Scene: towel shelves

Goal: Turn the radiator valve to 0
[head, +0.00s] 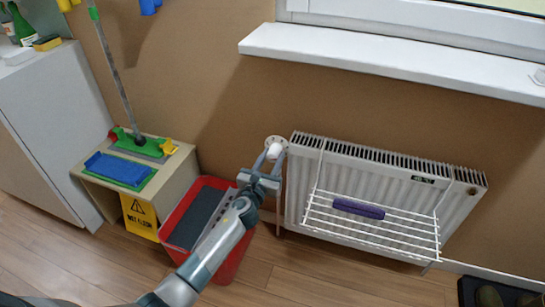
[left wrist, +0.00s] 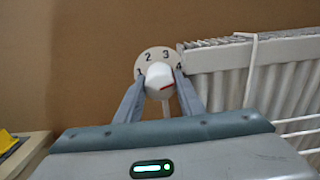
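The white radiator valve knob (head: 274,150) sits on a round dial plate at the radiator's upper left corner. In the left wrist view the knob (left wrist: 159,77) has a red mark on its right part, pointing right towards the 4. The dial plate (left wrist: 153,55) shows 1, 2, 3 and 4; no 0 is visible. My left gripper (head: 269,157) reaches up to the knob. In the left wrist view its fingers (left wrist: 160,80) lie on both sides of the knob and appear to press on it. My right gripper is not in view.
The white radiator (head: 370,175) carries a wire rack (head: 375,222) with a purple folded towel (head: 358,208). A windowsill (head: 390,63) juts out above. A red bin (head: 236,260) and a bench (head: 176,170) with cleaning tools stand left, beside a cabinet (head: 35,120).

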